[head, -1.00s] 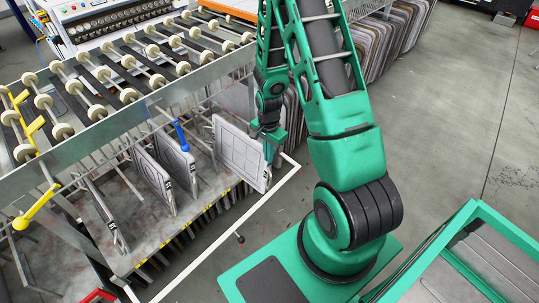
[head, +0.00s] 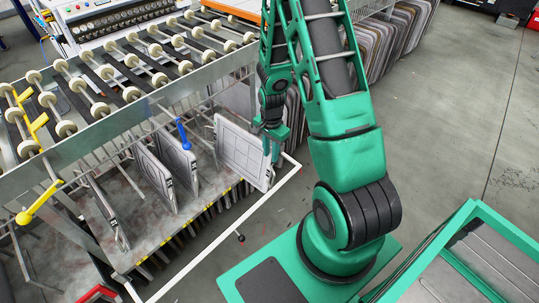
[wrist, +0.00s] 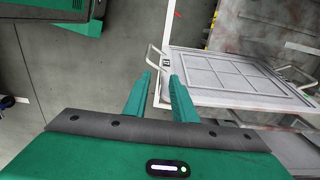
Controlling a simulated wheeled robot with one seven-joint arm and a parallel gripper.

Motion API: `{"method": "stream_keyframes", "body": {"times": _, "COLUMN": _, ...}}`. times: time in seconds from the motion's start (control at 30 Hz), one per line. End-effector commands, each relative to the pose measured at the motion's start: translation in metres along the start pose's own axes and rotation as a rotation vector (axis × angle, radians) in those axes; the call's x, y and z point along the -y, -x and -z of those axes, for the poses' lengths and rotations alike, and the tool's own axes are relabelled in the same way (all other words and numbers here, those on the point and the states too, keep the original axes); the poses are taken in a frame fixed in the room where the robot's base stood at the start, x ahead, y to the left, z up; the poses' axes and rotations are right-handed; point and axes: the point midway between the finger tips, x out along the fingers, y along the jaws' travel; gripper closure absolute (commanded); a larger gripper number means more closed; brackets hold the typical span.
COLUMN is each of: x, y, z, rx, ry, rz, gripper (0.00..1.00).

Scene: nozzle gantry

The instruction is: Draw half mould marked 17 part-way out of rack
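A flat grey half mould (head: 243,152) with a panelled face stands on edge at the right end of the rack (head: 166,237). In the wrist view the half mould (wrist: 235,82) has a small label (wrist: 166,64) at its near corner, too small to read surely. A pale wire handle (wrist: 151,56) sticks out beside the label. My gripper (head: 271,150) is at the mould's right edge. In the wrist view my gripper (wrist: 160,77) is open, with a gap between its fingertips. The tips are close to the handle and near corner; I cannot tell whether they touch.
Other half moulds (head: 153,171) stand to the left, near a blue handle (head: 183,134) and a yellow handle (head: 38,203). A white rail (head: 216,234) runs around the rack front. Rollers (head: 117,78) lie above. Floor (head: 440,125) is clear at right.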

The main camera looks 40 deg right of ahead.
Motion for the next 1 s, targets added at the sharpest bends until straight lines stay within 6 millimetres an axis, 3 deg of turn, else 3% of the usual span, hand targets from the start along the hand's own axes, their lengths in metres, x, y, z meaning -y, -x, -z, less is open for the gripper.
{"method": "stream_keyframes", "body": {"times": 0.3, "x": 0.001, "y": 0.055, "z": 0.000, "rx": -0.002, "ry": 0.000, "rz": 0.003, "gripper": 0.76}}
{"method": "stream_keyframes", "body": {"times": 0.5, "x": 0.002, "y": 0.081, "z": 0.000, "rx": -0.001, "ry": 0.000, "rz": 0.002, "gripper": 0.76}}
{"method": "stream_keyframes", "body": {"times": 0.7, "x": 0.001, "y": 0.093, "z": 0.000, "rx": 0.000, "ry": 0.000, "rz": 0.000, "gripper": 0.76}}
{"method": "stream_keyframes", "body": {"times": 1.0, "x": 0.001, "y": 0.094, "z": 0.000, "rx": 0.000, "ry": 0.001, "rz": -0.001, "gripper": 0.76}}
